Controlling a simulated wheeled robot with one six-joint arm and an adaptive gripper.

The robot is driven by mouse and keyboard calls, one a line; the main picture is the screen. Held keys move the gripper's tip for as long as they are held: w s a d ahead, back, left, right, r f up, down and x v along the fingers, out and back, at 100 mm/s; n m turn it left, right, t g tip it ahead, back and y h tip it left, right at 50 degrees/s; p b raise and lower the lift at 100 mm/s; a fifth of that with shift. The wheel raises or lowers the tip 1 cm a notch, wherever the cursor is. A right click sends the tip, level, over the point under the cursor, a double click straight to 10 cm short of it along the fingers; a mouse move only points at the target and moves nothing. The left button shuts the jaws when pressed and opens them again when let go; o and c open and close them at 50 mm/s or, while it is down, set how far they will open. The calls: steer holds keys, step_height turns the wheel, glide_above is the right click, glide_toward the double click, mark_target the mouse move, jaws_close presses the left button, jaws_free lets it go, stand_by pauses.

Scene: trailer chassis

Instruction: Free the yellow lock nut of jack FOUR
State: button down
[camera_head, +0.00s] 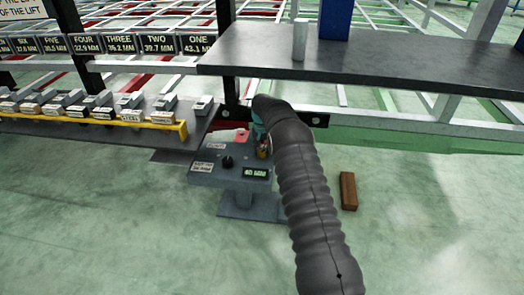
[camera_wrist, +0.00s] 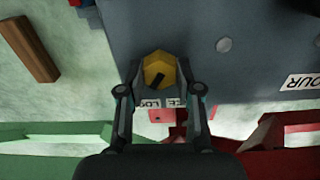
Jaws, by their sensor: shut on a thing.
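The yellow lock nut (camera_wrist: 157,66) is six-sided with a dark slot-like mark. It sits on a grey panel (camera_wrist: 225,75) with a label reading in part "OUR" (camera_wrist: 302,82). My gripper (camera_wrist: 160,72) is around the nut, a fingertip on each side, shut on it. In the head view the nut (camera_head: 263,151) shows small at the right of a grey control box (camera_head: 230,177), beside my dark ribbed arm. The arm hides part of the box and most of my gripper. The box has a black knob (camera_head: 227,162) and a lit green display (camera_head: 256,172).
A brown block (camera_head: 348,191) lies on the floor right of my arm. A dark shelf (camera_head: 375,65) with a pale cylinder (camera_head: 300,40) stands behind. A rack with several labelled grey pieces (camera_head: 130,108) is at left. Signs above it include FOUR (camera_head: 84,44). The front floor is clear.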

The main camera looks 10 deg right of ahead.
steer(key=n, duration=0.4)
steer(key=shift+n, duration=0.3)
steer(key=n, duration=0.3)
steer(key=shift+n, duration=0.4)
steer(key=n, duration=0.3)
steer(key=shift+a, duration=0.1)
steer(key=shift+n, duration=2)
steer(key=c, duration=0.8)
jaws_free()
steer(key=shift+r, duration=0.1)
